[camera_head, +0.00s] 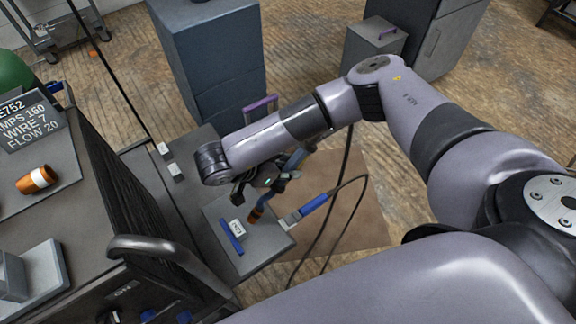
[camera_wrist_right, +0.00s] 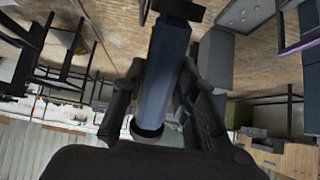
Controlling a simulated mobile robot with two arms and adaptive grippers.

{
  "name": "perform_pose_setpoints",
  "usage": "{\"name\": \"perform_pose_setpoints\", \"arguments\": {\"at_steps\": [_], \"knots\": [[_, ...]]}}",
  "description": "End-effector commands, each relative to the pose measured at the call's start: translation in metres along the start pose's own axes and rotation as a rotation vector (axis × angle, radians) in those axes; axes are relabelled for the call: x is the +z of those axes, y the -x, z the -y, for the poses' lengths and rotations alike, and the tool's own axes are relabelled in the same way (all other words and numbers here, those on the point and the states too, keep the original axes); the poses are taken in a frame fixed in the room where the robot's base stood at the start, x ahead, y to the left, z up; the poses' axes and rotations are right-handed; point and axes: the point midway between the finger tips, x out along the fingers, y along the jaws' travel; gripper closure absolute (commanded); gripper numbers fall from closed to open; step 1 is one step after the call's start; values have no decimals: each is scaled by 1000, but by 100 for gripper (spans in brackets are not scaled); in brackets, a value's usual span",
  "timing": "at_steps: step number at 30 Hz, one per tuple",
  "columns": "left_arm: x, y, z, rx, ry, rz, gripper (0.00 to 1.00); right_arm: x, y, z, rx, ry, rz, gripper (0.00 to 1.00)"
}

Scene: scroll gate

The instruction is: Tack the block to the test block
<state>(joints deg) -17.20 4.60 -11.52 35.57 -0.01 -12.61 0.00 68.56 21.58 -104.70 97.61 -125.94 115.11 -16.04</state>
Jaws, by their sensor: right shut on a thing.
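My right gripper (camera_head: 265,180) is shut on a blue-handled torch (camera_wrist_right: 165,75), above a grey metal plate (camera_head: 262,252). The torch's copper-coloured tip (camera_head: 256,213) points down near the plate; I cannot tell whether it touches. On the plate lie a blue bar (camera_head: 231,237) and, beside it, a small white block with dark marking (camera_head: 237,228). I cannot tell which is the test block, or whether they touch. A clamp with a blue handle (camera_head: 313,205) sits at the plate's right edge, with a dark cable. My left gripper is not in view.
At the left stands a black machine (camera_head: 130,215) with a handle, a settings sign (camera_head: 32,125) and an orange roll (camera_head: 37,180). A blue-grey cabinet (camera_head: 215,60) stands behind.

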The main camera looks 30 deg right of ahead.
Motion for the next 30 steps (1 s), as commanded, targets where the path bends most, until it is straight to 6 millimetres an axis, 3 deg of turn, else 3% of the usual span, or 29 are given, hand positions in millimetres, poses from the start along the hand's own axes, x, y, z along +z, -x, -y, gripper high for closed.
{"name": "perform_pose_setpoints", "arguments": {"at_steps": [30], "knots": [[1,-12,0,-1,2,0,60,12,0,1,-1,0,-1,100]]}}
